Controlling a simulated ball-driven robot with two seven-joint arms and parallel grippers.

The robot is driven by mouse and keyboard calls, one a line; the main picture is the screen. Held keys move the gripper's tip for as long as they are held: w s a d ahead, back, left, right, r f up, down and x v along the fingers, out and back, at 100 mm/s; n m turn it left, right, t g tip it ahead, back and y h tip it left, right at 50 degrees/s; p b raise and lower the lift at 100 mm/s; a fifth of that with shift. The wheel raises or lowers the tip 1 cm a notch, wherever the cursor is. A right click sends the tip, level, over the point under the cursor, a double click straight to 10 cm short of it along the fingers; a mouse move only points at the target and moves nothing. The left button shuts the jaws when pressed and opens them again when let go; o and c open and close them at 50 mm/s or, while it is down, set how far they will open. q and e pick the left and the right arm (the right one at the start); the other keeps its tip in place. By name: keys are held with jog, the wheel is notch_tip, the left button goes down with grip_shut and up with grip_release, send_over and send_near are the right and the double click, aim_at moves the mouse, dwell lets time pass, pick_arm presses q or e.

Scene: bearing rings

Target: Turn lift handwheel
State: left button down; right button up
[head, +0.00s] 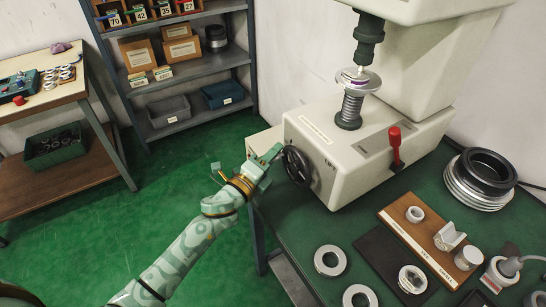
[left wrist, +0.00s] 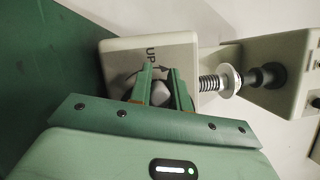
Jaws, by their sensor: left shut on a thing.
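The lift handwheel (head: 296,165) is a black wheel on the left end face of the cream press-like machine (head: 350,150). My left gripper (head: 276,155) reaches it from the left and is shut on a part of it. In the left wrist view the two green fingers (left wrist: 160,92) close around a grey rounded knob (left wrist: 160,93). The word UP and a curved arrow show on the machine face behind. Most of the wheel is hidden behind the fingers there. A threaded spindle (head: 350,105) with a silver plate (head: 358,80) stands on top of the machine. My right gripper is out of view.
The green bench (head: 330,225) carries loose rings (head: 330,260), a wooden block (head: 425,245) with parts and stacked rings (head: 478,180). A red-handled lever (head: 395,145) stands on the machine's front. Shelves (head: 180,70) stand behind; green floor (head: 180,165) is open at left.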

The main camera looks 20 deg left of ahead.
pick_arm(q)
jog(key=shift+r, duration=0.1)
jog(key=c, duration=1.3)
grip_release()
jog(key=v, duration=1.6)
jog(key=shift+s, duration=0.15)
jog(key=shift+f, duration=0.2)
